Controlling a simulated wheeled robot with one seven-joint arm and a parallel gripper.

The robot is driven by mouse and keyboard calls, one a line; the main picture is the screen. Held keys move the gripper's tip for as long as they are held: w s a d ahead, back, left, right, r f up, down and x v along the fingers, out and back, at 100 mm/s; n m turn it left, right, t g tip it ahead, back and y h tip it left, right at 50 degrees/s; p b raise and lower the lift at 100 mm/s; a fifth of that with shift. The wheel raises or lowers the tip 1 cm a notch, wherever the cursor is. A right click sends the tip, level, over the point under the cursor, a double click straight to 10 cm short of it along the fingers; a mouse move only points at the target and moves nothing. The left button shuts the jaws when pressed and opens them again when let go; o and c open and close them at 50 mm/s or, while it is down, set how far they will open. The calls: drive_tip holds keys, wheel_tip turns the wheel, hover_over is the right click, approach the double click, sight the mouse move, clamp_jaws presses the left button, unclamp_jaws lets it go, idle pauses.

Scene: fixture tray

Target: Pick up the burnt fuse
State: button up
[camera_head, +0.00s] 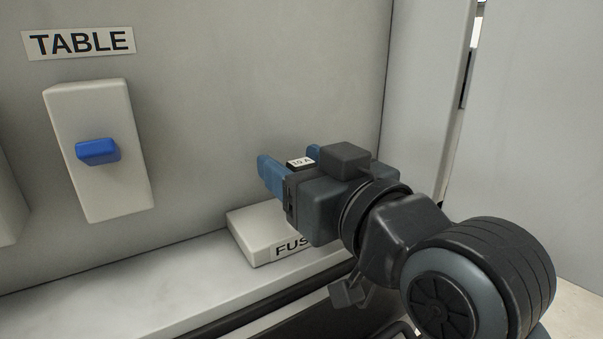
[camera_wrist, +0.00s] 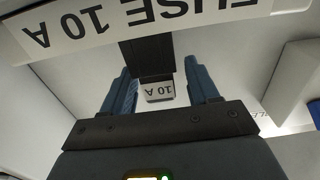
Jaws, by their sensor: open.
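A small piece with a white "10 A" label (camera_head: 301,162) lies between the two blue fingers of my gripper (camera_head: 288,157). In the wrist view the label reads upside down on the fuse (camera_wrist: 159,92), with a dark part (camera_wrist: 147,57) beyond it. My gripper in the wrist view (camera_wrist: 157,68) is open, with a finger on each side of the fuse and visible gaps. The fuse's lower body is hidden by my gripper in the head view. I cannot tell burn marks on it.
A white block with a partly hidden "FUS" label (camera_head: 262,232) sits on the ledge (camera_head: 150,292) below my gripper. A "FUSE 10 A" label (camera_wrist: 110,20) shows in the wrist view. A white switch plate with a blue knob (camera_head: 98,151) is on the wall at left, under a "TABLE" sign (camera_head: 79,42).

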drive_tip(key=c, duration=1)
drive_tip(key=shift+c, duration=0.2)
